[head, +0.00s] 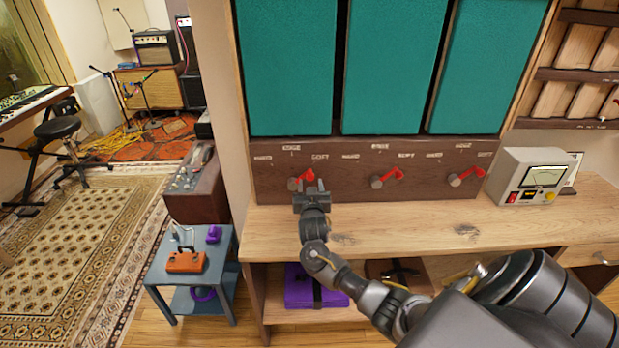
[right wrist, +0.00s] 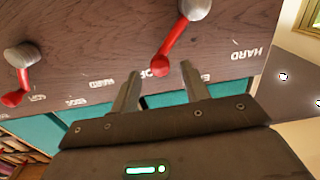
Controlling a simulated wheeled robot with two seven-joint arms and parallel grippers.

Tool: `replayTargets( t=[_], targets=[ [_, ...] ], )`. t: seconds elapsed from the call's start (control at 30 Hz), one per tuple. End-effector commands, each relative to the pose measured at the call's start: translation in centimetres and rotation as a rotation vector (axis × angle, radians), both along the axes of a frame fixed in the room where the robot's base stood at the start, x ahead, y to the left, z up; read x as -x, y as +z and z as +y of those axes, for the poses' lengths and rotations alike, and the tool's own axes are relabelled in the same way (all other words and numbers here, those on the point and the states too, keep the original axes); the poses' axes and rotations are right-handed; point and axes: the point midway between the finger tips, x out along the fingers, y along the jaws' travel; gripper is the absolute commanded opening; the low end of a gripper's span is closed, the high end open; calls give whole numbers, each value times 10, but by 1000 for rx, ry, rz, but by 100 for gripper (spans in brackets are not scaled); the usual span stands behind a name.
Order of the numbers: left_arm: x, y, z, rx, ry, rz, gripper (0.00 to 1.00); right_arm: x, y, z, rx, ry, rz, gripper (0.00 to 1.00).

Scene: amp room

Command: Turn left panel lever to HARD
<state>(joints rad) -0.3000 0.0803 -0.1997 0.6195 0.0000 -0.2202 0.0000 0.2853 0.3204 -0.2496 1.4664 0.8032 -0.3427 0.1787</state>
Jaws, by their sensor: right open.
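The left panel lever (head: 306,175) is a red handle on a round metal knob, on the brown wooden strip below the left teal panel (head: 285,70). In the head view its handle points right and slightly up, away from the left-hand label, and my right gripper partly covers it. In the right wrist view, which is turned over, the red handle (right wrist: 173,55) hangs down-left from its knob, and the HARD label (right wrist: 250,54) is to its right. My right gripper (right wrist: 161,71) is open, its fingertips on either side of the handle's tip in the picture; contact is unclear. My left gripper is out of view.
The middle lever (head: 388,177) and right lever (head: 466,176) are on the same strip. A meter box (head: 528,177) stands on the wooden desk (head: 400,222) at the right. The desk in front of the strip is mostly clear. A blue side table (head: 162,258) stands at the left.

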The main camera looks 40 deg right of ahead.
Motion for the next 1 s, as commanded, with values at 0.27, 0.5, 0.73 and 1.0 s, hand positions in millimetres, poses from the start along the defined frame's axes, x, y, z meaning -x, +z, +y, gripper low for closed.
replayTargets(
  t=[0.27, 0.5, 0.73, 1.0],
  targets=[
    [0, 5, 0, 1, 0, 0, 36, -29, 0, -23, 1, 0, 2, 46],
    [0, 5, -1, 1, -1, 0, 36, -35, 0, -27, -1, 1, 0, 46],
    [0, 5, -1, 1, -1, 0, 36, -35, -1, -26, -1, 1, 0, 38],
    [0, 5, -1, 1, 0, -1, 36, -35, -1, -26, -1, 1, 0, 3]
  ],
)
